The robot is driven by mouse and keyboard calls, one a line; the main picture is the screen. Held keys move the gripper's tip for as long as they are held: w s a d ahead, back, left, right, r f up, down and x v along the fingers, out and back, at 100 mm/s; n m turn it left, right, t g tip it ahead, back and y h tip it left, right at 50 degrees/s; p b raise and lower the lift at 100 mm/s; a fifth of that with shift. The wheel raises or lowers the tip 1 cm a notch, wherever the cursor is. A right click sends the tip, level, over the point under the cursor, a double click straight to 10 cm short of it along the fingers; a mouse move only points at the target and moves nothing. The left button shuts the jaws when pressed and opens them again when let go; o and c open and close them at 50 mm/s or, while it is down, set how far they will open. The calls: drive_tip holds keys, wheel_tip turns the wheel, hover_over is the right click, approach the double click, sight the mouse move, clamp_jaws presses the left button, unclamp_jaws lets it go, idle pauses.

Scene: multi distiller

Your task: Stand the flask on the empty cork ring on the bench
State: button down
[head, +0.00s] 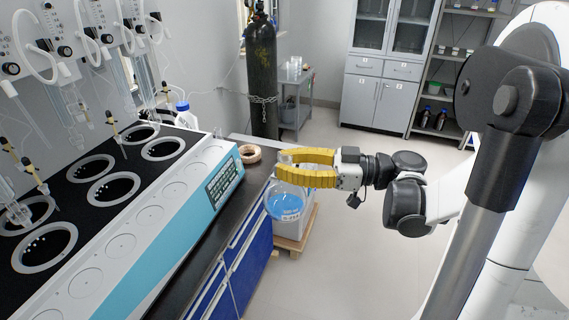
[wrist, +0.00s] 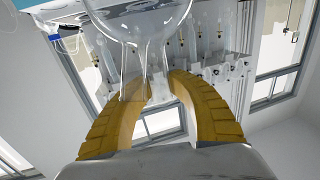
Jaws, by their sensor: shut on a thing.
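In the head view the flask appears beside the bench's front edge, right of and lower than the cork ring. The wrist view shows the clear flask (wrist: 140,18) at the top and its neck between my gripper's fingers (wrist: 160,82). The cork ring (head: 250,147) is tan and empty, and lies on the dark bench top (head: 203,234) near its far end.
A long multi-place distiller (head: 215,185) with round wells fills the bench's left side, with glassware above it. A black gas cylinder (head: 262,75) stands behind the bench. A white box on a wooden stand (head: 307,222) is below the flask. Open floor lies to the right.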

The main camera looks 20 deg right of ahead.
drive_tip(key=shift+s+d, duration=0.15)
drive_tip(key=shift+d, duration=0.2)
drive_tip(key=shift+w+a+f+m+t+h, duration=0.25)
drive_tip(key=shift+w+m+t+h, duration=0.15)
drive_tip(key=shift+w, duration=0.2)
drive_tip(key=shift+w+f+t, duration=0.1)
drive_tip(key=shift+w+t, duration=0.2)
drive_tip(key=shift+w, duration=0.05)
drive_tip(key=w+a+f+m+t+h, duration=0.1)
drive_tip(key=w+f+m+t+h, duration=0.2)
drive_tip(key=w+m+h, duration=0.2)
drive_tip(key=w+a+f+m+t+h, duration=0.2)
drive_tip(key=w+f+m+t+h, duration=0.1)
drive_tip(key=w+h, duration=0.6)
drive_tip(key=w+m+t, duration=0.1)
drive_tip(key=w+m, duration=0.1)
drive_tip(key=w, duration=0.1)
drive_tip(key=shift+w+f+m, duration=0.3)
drive_tip(key=shift+f+m, duration=0.1)
drive_tip(key=shift+r, duration=0.1)
